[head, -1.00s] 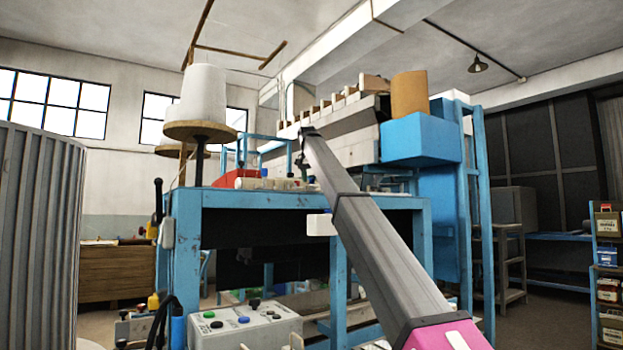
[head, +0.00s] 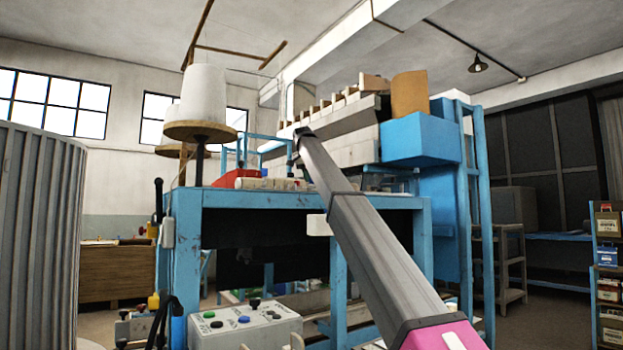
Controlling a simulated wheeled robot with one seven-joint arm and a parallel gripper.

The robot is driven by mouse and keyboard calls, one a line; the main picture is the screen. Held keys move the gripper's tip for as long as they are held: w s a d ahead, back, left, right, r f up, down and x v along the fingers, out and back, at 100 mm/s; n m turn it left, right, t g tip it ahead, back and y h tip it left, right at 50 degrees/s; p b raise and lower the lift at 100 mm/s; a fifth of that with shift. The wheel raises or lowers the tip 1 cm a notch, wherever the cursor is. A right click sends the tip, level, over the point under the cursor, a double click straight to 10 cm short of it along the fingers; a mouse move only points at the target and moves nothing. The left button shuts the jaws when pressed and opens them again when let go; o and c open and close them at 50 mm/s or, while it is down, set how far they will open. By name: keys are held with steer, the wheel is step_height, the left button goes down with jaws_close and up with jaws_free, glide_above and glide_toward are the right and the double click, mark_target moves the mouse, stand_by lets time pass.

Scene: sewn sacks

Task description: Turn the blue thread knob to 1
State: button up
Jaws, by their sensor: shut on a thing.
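My arm reaches up from the lower right to the top of the blue-framed machine (head: 300,200). My gripper (head: 298,161) is a small dark shape hanging below the far end of the arm, above the row of pale parts on the machine's top. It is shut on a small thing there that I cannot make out. I cannot pick out the blue thread knob or its scale at this distance; the arm covers part of that area.
A large white thread cone (head: 203,95) stands on a round wooden disc at the machine's left. A brown cone (head: 410,92) stands on a blue box (head: 420,140) at the right. A grey corrugated cylinder (head: 40,230) fills the left edge.

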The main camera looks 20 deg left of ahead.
steer(key=shift+a+m+g+h, duration=0.1)
steer(key=shift+m+g+h, duration=0.45)
steer(key=shift+m, duration=1.45)
steer(key=o, duration=0.9)
